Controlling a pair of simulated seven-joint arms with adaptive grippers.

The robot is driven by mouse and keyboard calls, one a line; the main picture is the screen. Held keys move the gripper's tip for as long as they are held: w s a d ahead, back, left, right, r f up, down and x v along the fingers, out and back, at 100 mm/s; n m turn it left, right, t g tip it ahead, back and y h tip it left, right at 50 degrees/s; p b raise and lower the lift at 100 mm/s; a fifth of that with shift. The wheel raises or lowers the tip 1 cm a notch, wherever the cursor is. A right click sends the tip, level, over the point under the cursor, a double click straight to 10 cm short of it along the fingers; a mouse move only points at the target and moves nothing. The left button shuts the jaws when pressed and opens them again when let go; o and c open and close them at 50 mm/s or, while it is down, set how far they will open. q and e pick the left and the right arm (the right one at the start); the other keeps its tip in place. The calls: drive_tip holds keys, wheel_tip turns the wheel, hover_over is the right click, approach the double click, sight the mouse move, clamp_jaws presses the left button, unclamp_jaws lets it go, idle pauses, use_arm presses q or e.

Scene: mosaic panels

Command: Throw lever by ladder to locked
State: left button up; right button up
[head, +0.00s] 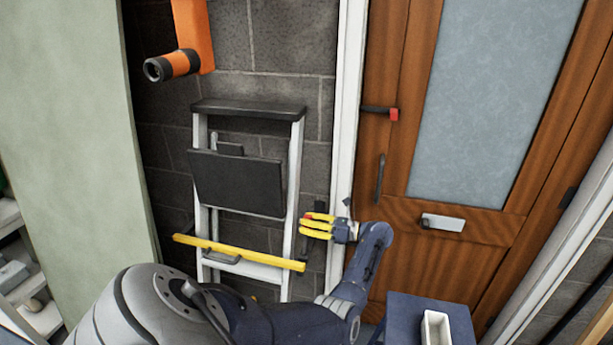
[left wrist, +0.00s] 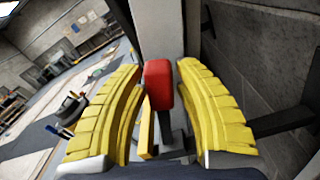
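The lever by the ladder shows in the left wrist view as a red block-shaped grip (left wrist: 158,85) on a dark stem. In the head view the yellow fingers mostly hide it; a dark fitting (head: 318,208) shows just above them, right of the ladder (head: 294,165). My left gripper (head: 316,226) is at the lever. In the left wrist view its yellow fingers (left wrist: 168,105) stand apart, one on each side of the red grip, with narrow gaps. Whether either finger touches it is unclear. My right gripper is not in view.
The folded ladder leans on a dark block wall (head: 270,45), with a yellow bar (head: 240,252) across its lower part. A wooden door (head: 400,215) at right bears another red-tipped lever (head: 393,114). A blue box-like stand (head: 455,315) with a white tray is at lower right.

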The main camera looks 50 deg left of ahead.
use_arm(q)
clamp_jaws()
